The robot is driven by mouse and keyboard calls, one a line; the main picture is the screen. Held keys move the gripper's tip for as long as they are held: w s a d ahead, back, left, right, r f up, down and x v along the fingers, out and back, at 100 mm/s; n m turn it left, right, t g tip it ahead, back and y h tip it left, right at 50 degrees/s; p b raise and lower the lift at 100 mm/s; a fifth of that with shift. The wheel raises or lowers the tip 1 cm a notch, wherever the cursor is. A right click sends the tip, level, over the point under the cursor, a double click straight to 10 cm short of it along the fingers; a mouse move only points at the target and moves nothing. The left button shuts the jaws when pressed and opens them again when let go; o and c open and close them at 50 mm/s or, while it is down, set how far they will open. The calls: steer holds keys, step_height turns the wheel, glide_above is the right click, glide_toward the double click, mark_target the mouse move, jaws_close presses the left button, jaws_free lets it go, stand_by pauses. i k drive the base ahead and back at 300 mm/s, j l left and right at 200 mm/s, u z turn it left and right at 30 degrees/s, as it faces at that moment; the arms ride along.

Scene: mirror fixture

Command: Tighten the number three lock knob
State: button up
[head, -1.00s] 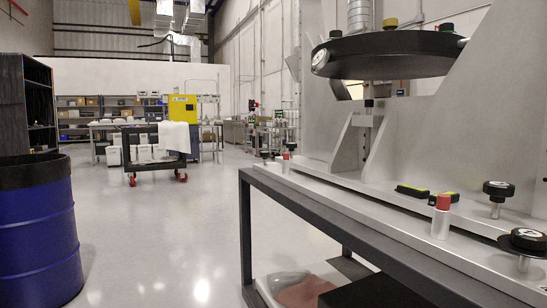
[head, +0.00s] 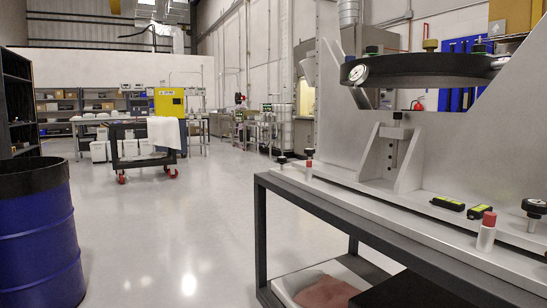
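The mirror fixture (head: 445,150) stands on a bench at the right, with a black ring (head: 425,69) held level on its upright plates. A black lock knob with a pale label (head: 534,208) stands on a metal stem at the right edge of the base. Smaller black knobs show at the far left end of the base (head: 282,155) and on top of the ring (head: 479,48). A round white-faced part (head: 358,73) is at the ring's left side. I cannot read any number on the knobs. My gripper is not in view.
A red-capped cylinder (head: 487,231) and two black-and-yellow blocks (head: 464,208) are on the base. The dark bench frame (head: 375,235) runs along the front. A blue drum (head: 40,240) stands at left, a cart (head: 143,158) farther back. The floor between is open.

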mark_target(281, 160)
steer(key=i+j, duration=0.2)
steer(key=i, duration=0.2)
steer(key=i+j, duration=0.25)
steer(key=i, duration=0.15)
steer(key=i+j+z, duration=0.1)
steer(key=i, duration=0.3)
steer(key=j, duration=0.1)
